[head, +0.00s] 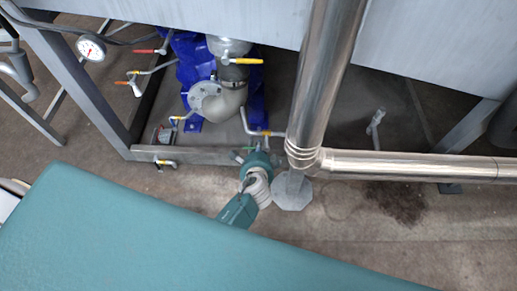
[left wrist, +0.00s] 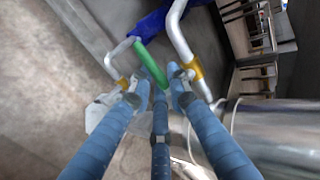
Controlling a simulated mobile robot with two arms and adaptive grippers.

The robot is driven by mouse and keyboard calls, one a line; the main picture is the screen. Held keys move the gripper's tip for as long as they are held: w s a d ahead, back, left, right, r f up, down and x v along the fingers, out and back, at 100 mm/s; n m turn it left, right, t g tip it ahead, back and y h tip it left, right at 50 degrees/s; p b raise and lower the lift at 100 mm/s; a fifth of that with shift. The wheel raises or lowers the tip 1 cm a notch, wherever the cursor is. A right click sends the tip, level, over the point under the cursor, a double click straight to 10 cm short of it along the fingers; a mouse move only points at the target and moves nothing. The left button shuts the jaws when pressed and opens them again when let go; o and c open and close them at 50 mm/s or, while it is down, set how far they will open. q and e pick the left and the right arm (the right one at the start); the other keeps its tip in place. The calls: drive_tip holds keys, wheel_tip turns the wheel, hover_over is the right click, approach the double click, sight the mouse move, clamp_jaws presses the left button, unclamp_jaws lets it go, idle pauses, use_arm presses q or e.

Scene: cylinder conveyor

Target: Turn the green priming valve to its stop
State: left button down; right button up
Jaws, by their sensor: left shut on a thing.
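The green priming valve handle (left wrist: 150,62) is a slim bright green lever in the left wrist view, on a thin grey pipe beside a blue part. My left gripper (left wrist: 158,82) has its blue fingers closed around the near end of this lever; the fingers hide that end. In the head view my left gripper (head: 254,151) is at the lower frame rail, below the blue pump, and its wrist hides most of the valve. My right gripper is in neither view.
A thick shiny pipe (head: 326,75) drops just right of my gripper and meets a horizontal pipe (head: 410,165). A yellow-handled valve (head: 265,133) is close above. The blue pump (head: 190,60), gauge (head: 91,47) and red-handled valve (head: 143,51) lie up left. Floor in front is clear.

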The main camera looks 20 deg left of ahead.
use_arm(q)
drive_tip(key=shift+w+r, duration=0.1)
drive_tip(key=c, duration=1.7)
unclamp_jaws()
drive_tip(key=shift+o, duration=0.2)
drive_tip(key=v, duration=1.2)
